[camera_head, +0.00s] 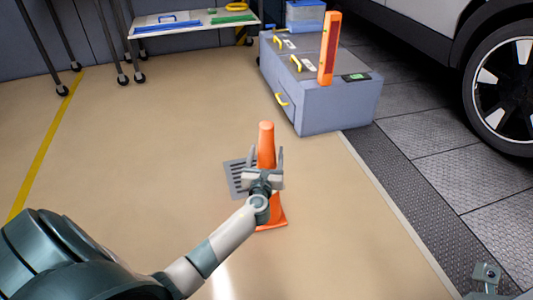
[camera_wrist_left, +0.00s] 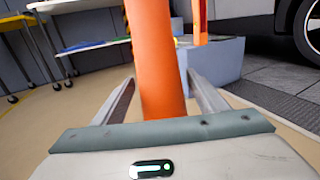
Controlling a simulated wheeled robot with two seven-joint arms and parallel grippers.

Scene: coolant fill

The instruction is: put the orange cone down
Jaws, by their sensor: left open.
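An orange cone (camera_head: 266,145) stands upright on the tan floor in the middle of the head view, beside or partly over a grey floor grate (camera_head: 238,180). My left gripper (camera_head: 264,160) is at the cone's middle, with its two fingers spread on either side. In the left wrist view the cone (camera_wrist_left: 157,60) rises between the open fingers (camera_wrist_left: 160,95), with a gap showing at each side. The gripper hides part of the cone's middle; its base shows below. My right gripper (camera_head: 487,275) is partly in view at the lower right corner, and its fingers are unclear.
A grey cabinet (camera_head: 335,108) with yellow handles and an upright orange object (camera_head: 330,50) stands behind the cone. A white wheeled table (camera_head: 190,22) is at the back. A car wheel (camera_head: 503,85) is at the right. The floor left of the cone is clear.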

